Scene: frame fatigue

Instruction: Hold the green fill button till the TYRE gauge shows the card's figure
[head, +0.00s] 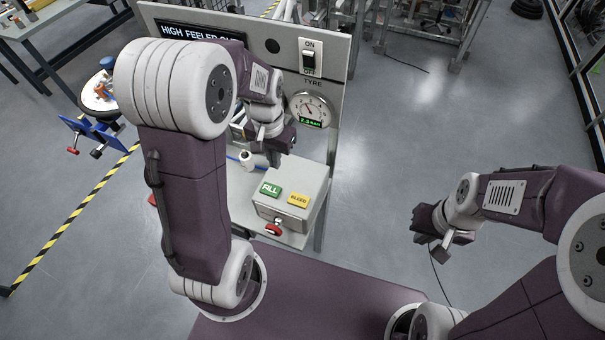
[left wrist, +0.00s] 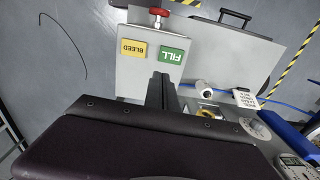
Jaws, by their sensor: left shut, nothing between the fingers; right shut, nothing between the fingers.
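The green FILL button (head: 269,189) is on the sloped top of a grey box (head: 312,190), beside the yellow BLEED button (head: 298,199). My left gripper (head: 273,160) is shut and empty, above and behind the box. In the left wrist view its fingertips (left wrist: 161,77) appear just short of the FILL button (left wrist: 172,56); contact is not visible. A white printed card (left wrist: 243,98) lies nearby, its figure unreadable. My right gripper (head: 432,240) is shut and empty, out to the right.
An ON/OFF switch (head: 309,58) is above the gauge. A white fitting with a blue hose (left wrist: 203,87) lies beside the box. Open floor (head: 375,150) is right of the panel.

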